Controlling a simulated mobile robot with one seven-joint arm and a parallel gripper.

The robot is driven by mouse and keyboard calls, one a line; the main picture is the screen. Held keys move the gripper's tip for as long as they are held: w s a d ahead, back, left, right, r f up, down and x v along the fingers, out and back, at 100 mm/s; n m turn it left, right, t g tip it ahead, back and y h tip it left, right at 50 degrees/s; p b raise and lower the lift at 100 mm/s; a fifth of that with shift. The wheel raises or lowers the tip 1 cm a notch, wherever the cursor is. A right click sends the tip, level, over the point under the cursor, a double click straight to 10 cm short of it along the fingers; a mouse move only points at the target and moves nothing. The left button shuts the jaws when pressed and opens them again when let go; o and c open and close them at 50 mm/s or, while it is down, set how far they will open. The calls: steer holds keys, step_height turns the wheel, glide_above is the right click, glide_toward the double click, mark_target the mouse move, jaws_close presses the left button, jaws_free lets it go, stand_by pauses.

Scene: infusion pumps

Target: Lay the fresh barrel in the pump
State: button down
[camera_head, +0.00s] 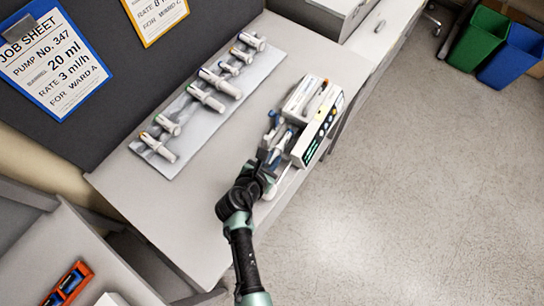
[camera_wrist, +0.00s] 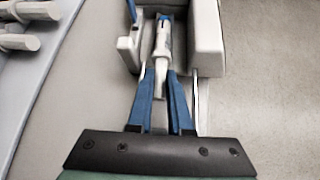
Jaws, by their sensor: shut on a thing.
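The pump (camera_head: 322,122) is a white box with a dark, lit panel on the right part of the counter. In the wrist view its white housing (camera_wrist: 208,40) stands right of the barrel. My gripper (camera_head: 274,146) is at the pump's left side. In the wrist view my gripper's blue fingers (camera_wrist: 163,76) are shut on a slim pale barrel (camera_wrist: 163,42) with a blue part near its far end. The barrel points away from me, lengthwise between the pump's raised parts. I cannot tell whether it touches the bed beneath.
A grey tray (camera_head: 190,128) with several barrels with coloured parts lies left of the pump. A blue-framed job sheet (camera_head: 52,52) reads pump 347, 20 ml, 3 ml/h, ward A. Green (camera_head: 478,40) and blue bins (camera_head: 512,56) stand on the floor. Counter between tray and my arm is clear.

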steer(key=c, duration=0.8)
jaws_free()
steer(key=shift+o, duration=0.2)
steer(key=shift+r, duration=0.1)
steer(key=shift+r+p, duration=3.4)
steer(key=shift+p, duration=0.35)
